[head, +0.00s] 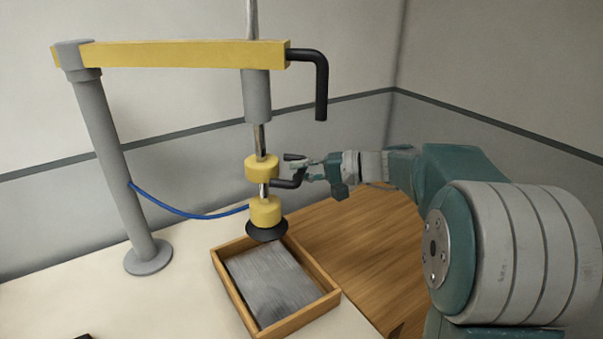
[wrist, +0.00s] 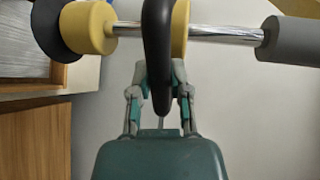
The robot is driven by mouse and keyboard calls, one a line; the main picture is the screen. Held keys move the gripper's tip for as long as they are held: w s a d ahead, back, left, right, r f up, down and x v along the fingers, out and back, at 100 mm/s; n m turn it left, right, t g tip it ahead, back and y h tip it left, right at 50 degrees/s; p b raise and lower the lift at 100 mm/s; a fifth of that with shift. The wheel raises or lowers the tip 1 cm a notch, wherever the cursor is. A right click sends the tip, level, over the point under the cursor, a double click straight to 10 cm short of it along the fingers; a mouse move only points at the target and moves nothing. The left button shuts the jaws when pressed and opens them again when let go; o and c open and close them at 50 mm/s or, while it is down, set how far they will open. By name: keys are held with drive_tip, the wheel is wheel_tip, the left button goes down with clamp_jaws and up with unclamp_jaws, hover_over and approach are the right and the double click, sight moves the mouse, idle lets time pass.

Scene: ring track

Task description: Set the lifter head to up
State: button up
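The lifter head is a yellow block (head: 265,211) with a black suction cup (head: 267,231) under it. It hangs on a chrome rod below a yellow collar (head: 262,168) and a grey sleeve (head: 257,97). The cup is just above the back edge of a wooden tray. A black bent handle (wrist: 157,45) is at the collar. My gripper (head: 302,170) is at this handle, right of the rod. In the wrist view the fingers (wrist: 160,75) lie close on both sides of the handle and look shut on it. The handle partly hides the fingertips.
A yellow boom (head: 170,54) on a grey post (head: 112,170) carries the sleeve, with a black crank (head: 320,85) at its right end. A blue hose (head: 190,215) runs to the head. The wooden tray (head: 322,305) holds a grey plate (head: 272,284).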

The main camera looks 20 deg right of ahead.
drive_tip(key=o, duration=0.4)
drive_tip(key=shift+c, duration=0.2)
drive_tip(key=v, duration=1.1)
drive_tip(key=shift+d, duration=0.4)
drive_tip(key=shift+s, duration=0.1)
drive_tip(key=s+a+f+n+g+h, duration=0.2)
drive_tip(key=s+a+f+g+h, duration=0.35)
drive_tip(key=s+a, duration=0.65)
drive_tip(key=s+f+n+t+h, duration=0.1)
drive_tip(key=s+f+t+h, duration=0.1)
drive_tip(key=s+h, duration=0.2)
drive_tip(key=s+d+f+n+t+h, duration=0.1)
drive_tip(key=s+f+n+h, duration=0.1)
drive_tip(key=s, duration=0.5)
drive_tip(key=shift+d+f+t+h, duration=0.2)
drive_tip(key=shift+f+t+h, duration=0.15)
drive_tip(key=shift+f+h, duration=0.65)
